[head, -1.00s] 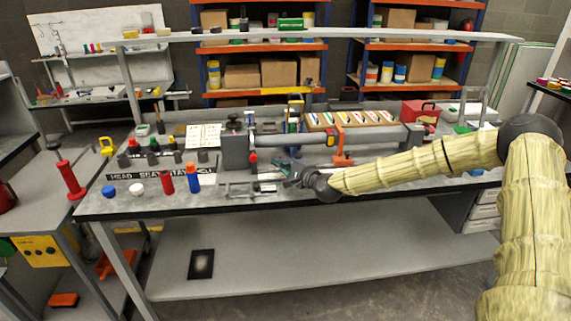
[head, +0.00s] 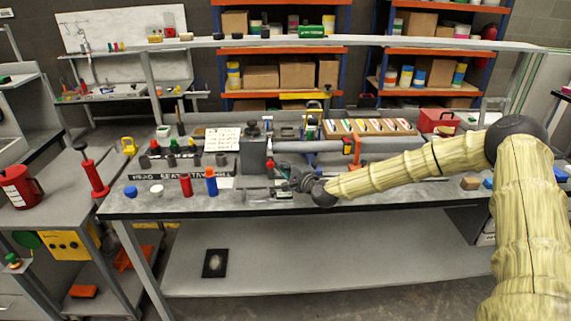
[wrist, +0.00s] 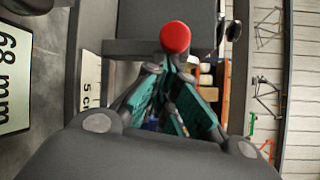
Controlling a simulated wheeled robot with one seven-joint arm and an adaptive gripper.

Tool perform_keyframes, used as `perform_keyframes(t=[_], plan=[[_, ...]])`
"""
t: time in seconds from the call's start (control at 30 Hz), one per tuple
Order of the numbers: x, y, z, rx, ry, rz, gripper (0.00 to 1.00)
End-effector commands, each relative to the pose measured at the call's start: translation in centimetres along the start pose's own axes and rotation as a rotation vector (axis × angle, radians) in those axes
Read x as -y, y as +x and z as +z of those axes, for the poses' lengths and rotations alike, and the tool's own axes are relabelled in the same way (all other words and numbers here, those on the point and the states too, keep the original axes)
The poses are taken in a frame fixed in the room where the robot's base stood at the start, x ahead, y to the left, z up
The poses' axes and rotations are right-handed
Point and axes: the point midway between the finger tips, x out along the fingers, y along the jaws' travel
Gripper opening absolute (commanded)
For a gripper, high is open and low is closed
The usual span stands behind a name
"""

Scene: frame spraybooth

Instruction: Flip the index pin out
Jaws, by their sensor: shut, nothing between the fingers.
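A red-tipped knob, which looks like the index pin (head: 270,165), sticks out at the lower right of a grey block fixture (head: 253,155) on the bench. In the wrist view, its round red end (wrist: 175,37) shows against the dark block, just past my fingertips. My gripper (head: 284,172) is close to the right side of the block, above the bench front. In the wrist view, my green-padded fingers (wrist: 172,75) are closed together and hold nothing. They are beside or touching the red end; I cannot tell which. The pin's shaft is hidden.
A long grey tube (head: 310,146) runs right from the block, with an orange clamp (head: 356,152) on it. A tray of tools (head: 370,127) lies behind.

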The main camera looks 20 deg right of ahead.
Motion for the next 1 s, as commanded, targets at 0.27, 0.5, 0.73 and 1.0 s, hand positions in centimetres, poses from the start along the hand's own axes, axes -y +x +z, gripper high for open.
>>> perform_keyframes(t=[0.27, 0.5, 0.73, 1.0], plan=[[0.0, -0.1, 0.1, 0.000, 0.000, 0.000, 0.00], [-0.4, -0.7, 0.3, -0.001, 0.001, -0.001, 0.00], [-0.6, -1.9, 1.1, -0.001, 0.000, -0.001, 0.00], [-0.5, -1.9, 1.2, 0.000, 0.000, -0.001, 0.00]])
